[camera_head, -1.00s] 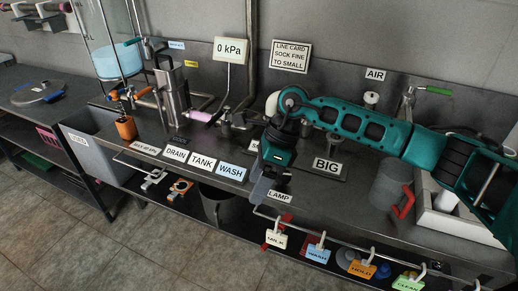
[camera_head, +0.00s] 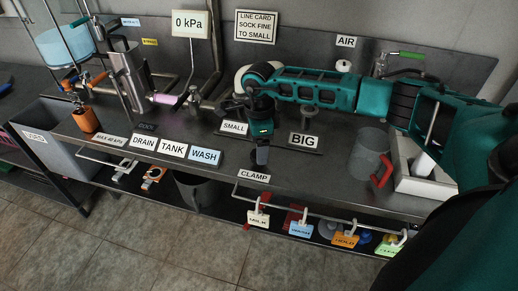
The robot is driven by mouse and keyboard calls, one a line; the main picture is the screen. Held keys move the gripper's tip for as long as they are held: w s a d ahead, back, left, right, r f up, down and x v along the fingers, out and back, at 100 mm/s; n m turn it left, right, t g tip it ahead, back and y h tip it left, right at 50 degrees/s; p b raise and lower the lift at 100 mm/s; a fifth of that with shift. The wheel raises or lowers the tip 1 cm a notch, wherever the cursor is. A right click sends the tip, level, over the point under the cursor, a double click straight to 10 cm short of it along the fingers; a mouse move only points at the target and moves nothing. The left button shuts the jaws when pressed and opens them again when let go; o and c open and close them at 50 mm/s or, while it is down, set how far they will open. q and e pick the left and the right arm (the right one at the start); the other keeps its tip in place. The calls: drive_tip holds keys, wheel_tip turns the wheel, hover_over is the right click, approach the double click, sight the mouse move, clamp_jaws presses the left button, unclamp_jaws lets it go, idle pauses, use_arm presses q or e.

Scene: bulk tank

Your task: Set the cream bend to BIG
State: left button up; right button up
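The cream bend (camera_head: 241,76) is a pale curved piece at the back of the bench, largely hidden behind my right arm's wrist. The SMALL label (camera_head: 233,127) lies left of my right gripper. The BIG label (camera_head: 303,140) lies to its right, in front of a short grey stub (camera_head: 308,116) on a dark plate. My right gripper (camera_head: 261,158) points down over the bench between the two labels, in front of the bend. Its fingers overlap in this view, so their opening is unclear, and I see nothing held. My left gripper is not in view.
A steel cylinder with pipes (camera_head: 130,78) and a 0 kPa display (camera_head: 189,23) stand to the left. A grey pot (camera_head: 368,152) and a white box (camera_head: 425,180) stand to the right. Tagged clips hang on the front rail (camera_head: 330,226). A card (camera_head: 255,26) says sock fine to small.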

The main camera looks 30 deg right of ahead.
drive_tip(key=shift+f, duration=1.05)
clamp_jaws()
